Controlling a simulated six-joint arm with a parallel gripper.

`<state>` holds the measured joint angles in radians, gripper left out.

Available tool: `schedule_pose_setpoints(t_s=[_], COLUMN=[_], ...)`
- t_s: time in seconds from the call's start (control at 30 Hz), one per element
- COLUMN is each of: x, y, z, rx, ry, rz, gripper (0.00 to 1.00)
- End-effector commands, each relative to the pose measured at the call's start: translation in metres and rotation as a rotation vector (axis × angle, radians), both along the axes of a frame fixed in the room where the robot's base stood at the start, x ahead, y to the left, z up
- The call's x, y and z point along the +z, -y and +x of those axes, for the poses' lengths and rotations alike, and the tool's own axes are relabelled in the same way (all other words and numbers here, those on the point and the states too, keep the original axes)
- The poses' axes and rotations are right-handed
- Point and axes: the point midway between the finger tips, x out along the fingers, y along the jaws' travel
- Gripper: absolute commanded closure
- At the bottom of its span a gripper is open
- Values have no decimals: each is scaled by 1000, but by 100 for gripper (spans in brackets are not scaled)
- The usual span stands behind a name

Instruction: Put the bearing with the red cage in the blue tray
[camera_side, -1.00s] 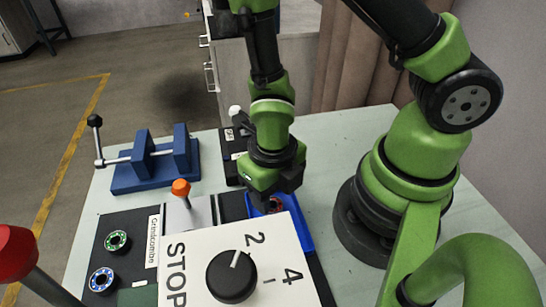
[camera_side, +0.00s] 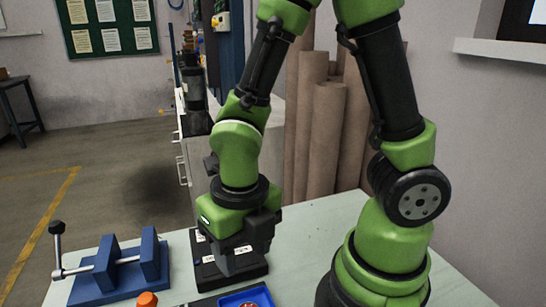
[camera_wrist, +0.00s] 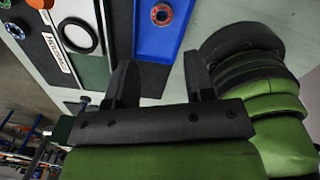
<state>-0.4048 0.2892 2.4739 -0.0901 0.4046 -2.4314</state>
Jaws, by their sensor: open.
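The bearing with the red cage (camera_wrist: 161,14) lies flat inside the blue tray (camera_wrist: 153,44) in the wrist view, near the picture's top edge. In the side view, the tray (camera_side: 226,300) is cut off by the bottom edge, with a bit of red showing in it. My gripper (camera_wrist: 163,84) is open, its two dark fingers spread wide with nothing between them. It is apart from the bearing. In the side view, my gripper (camera_side: 240,266) shows behind the tray, and its fingertips are hard to make out.
A blue vise (camera_side: 120,270) stands on the table at the left. A large black ring (camera_wrist: 95,37) and a blue-ringed part (camera_wrist: 14,31) lie left of the tray in the wrist view. Black labelled boxes (camera_side: 208,275) stand by my gripper. Pale table shows at the right.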

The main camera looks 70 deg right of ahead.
Motion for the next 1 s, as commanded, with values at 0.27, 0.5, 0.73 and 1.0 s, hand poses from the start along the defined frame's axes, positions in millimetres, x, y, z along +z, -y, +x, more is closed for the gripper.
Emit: schedule_pose_setpoints(t_s=[0.27, 0.5, 0.73, 1.0], x=[71, 129, 159, 166], y=[22, 42, 51, 52], z=[7, -11, -33, -40], rx=[-1081, -2095, -2731, -2908], ry=[122, 57, -156, -263], rz=[221, 579, 898, 995], gripper=[51, 51, 51, 51])
